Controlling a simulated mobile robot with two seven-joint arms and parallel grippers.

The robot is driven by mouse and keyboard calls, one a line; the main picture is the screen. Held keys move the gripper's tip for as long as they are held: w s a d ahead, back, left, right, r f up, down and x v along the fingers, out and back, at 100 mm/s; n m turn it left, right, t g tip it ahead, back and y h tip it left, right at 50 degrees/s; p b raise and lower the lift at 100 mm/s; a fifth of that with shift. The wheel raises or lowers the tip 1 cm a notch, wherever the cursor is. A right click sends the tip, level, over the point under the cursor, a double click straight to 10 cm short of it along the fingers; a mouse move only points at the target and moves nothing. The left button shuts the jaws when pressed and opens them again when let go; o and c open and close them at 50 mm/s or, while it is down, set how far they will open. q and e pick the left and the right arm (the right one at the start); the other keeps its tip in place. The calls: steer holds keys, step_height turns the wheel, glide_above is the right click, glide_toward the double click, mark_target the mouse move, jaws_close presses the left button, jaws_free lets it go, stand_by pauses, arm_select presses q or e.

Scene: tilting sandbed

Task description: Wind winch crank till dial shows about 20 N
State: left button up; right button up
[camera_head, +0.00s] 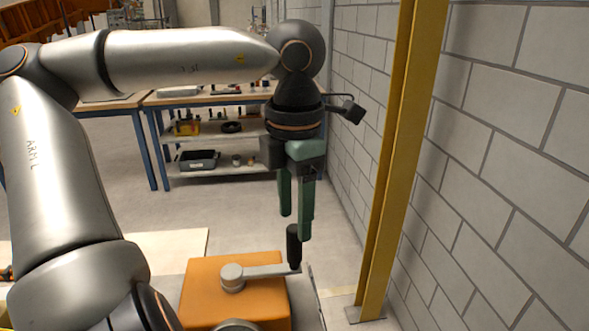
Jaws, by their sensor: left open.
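The winch is an orange box (205,297) at the bottom centre. A grey crank arm (265,271) runs from a round hub (232,277) on its top to the right. A black upright handle (294,245) stands at the crank's outer end. My left gripper (294,226) has green fingers and points down, with its fingertips at the height of the handle's top. In the picture the fingers overlap the handle's upper end; I cannot tell whether they touch it. The gripper is open. The dial's reading is not visible; a round grey part (238,326) is cut off at the bottom edge.
A yellow post (398,150) stands close to the right of my gripper, before a grey block wall (510,170). A workbench (150,100) with shelves, a grey bin (198,160) and tools stands behind. A pale board (175,245) lies left of the winch.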

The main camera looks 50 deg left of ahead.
arm_select(q)
step_height(320, 180, up, 6)
steer(key=shift+r+p, duration=0.25)
steer(key=shift+p, duration=0.15)
steer(key=shift+r, duration=0.5)
arm_select(e)
steer(key=shift+s+d+r, duration=0.1)
steer(key=shift+s+d, duration=0.3)
steer(key=shift+d, duration=0.1)
steer(key=shift+w+a+r, duration=0.1)
steer(key=shift+a, duration=0.05)
